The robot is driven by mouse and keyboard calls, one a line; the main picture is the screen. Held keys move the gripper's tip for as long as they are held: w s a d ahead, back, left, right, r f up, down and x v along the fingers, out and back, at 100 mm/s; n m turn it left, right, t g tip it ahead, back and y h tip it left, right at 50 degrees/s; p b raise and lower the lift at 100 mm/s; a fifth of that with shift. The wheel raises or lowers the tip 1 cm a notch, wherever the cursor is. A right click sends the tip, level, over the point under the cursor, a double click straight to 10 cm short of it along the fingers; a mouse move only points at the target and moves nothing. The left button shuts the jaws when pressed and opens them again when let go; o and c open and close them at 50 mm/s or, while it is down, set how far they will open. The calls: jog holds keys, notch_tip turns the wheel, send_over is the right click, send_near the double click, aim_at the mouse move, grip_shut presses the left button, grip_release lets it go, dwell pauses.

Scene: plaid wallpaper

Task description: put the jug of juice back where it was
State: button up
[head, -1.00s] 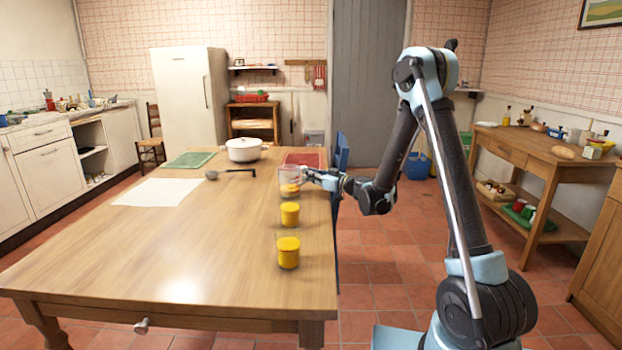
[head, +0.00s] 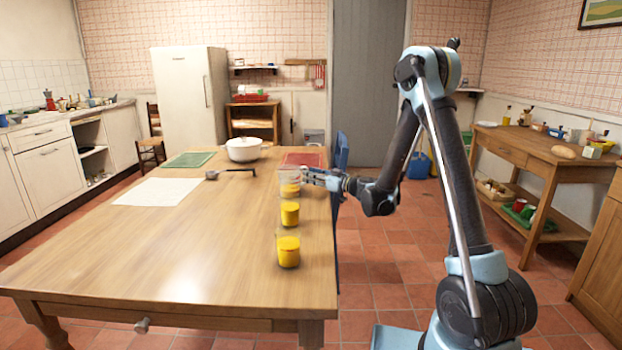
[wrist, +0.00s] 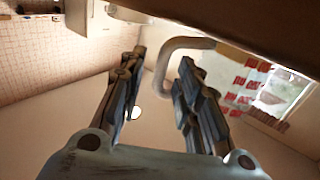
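The clear jug (head: 287,177) is near the far right edge of the table (head: 200,250), at my gripper (head: 306,178). Yellow juice shows at its lower part, but I cannot tell whether this is in the jug or in a glass overlapping it. Two glasses of yellow juice stand nearer, a middle one (head: 290,214) and a front one (head: 288,252). In the wrist view the two fingers of my gripper (wrist: 160,75) are apart, with a curved grey handle (wrist: 183,45) between them, partly behind the right finger. The gripper looks open around it.
A white pot (head: 244,150), a dark ladle (head: 230,173), a green mat (head: 188,160), a red mat (head: 303,158) and a white sheet (head: 160,192) lie on the table. A blue chair (head: 342,150) stands at its right side. The left front of the table is clear.

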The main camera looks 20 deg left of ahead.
jog(key=s+d+r+m+g+h, duration=0.1)
jog(key=s+d+r+h, duration=0.1)
jog(key=s+d, duration=0.45)
jog(key=s+d+r+m+h, duration=0.1)
jog(key=s+d, duration=0.2)
jog(key=d, duration=0.7)
jog(key=s+d+f+m+g+h, duration=0.1)
jog(key=s+d+m+h, duration=0.3)
jog(key=s+d, duration=0.6)
jog(key=s+d+f+m+g+h, duration=0.1)
jog(key=s+d+f+m+h, duration=0.2)
jog(key=s+d, duration=0.7)
jog(key=s+d+f+m+g+h, duration=0.1)
jog(key=s+d+f+m+h, duration=0.3)
jog(key=s+d, duration=0.7)
jog(key=d+h, duration=0.2)
jog(key=shift+f+m+h, duration=0.15)
jog(key=shift+m+h, duration=0.15)
jog(key=shift+h, duration=0.1)
